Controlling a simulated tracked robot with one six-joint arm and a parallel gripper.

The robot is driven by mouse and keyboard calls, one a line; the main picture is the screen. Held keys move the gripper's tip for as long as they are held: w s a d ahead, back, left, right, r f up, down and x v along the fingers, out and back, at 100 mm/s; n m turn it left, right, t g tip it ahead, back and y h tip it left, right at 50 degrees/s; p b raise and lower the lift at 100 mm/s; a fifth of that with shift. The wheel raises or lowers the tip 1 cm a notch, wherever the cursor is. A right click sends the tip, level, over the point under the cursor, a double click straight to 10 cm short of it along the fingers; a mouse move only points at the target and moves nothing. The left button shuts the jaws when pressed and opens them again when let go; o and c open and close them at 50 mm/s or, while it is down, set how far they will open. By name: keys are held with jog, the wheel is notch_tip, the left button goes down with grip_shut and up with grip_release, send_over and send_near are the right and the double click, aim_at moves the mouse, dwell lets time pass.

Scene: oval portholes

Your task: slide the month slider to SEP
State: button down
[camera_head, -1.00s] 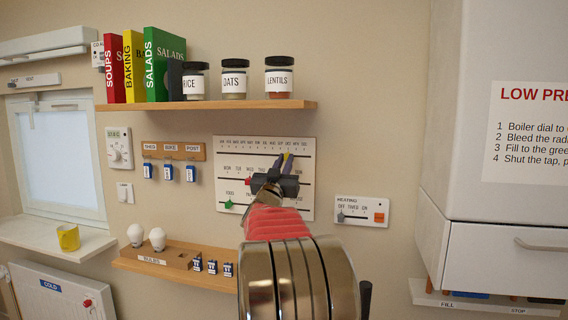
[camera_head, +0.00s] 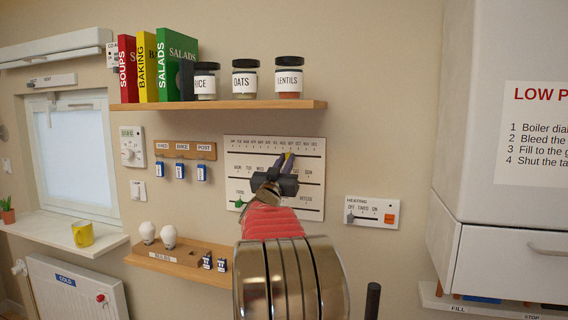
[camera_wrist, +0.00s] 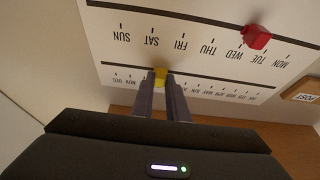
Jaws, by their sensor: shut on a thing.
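The white calendar panel (camera_head: 232,157) hangs on the wall below the shelf, with a month row at the top. The month slider is a yellow knob (camera_wrist: 160,74) on the month groove. My gripper (camera_wrist: 161,82) is shut on it, one dark finger on each side. In the head view the gripper (camera_head: 286,162) covers the upper right of the panel, and the knob appears under or close to SEP. In the wrist view the picture is upside down; DEC and NOV show left of the fingers, but the labels right at the knob are hidden.
A red knob (camera_wrist: 256,37) sits on the weekday row between TUE and WED. A green knob (camera_head: 239,203) is at the lower left of the panel. The jar shelf (camera_head: 220,106) is above; a heating panel (camera_head: 372,212) is to the right.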

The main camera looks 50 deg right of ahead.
jog(key=c, duration=1.7)
grip_release()
jog(key=shift+s, duration=0.1)
jog(key=v, duration=1.3)
jog(key=shift+s+a+f, duration=0.1)
jog(key=shift+a, duration=0.3)
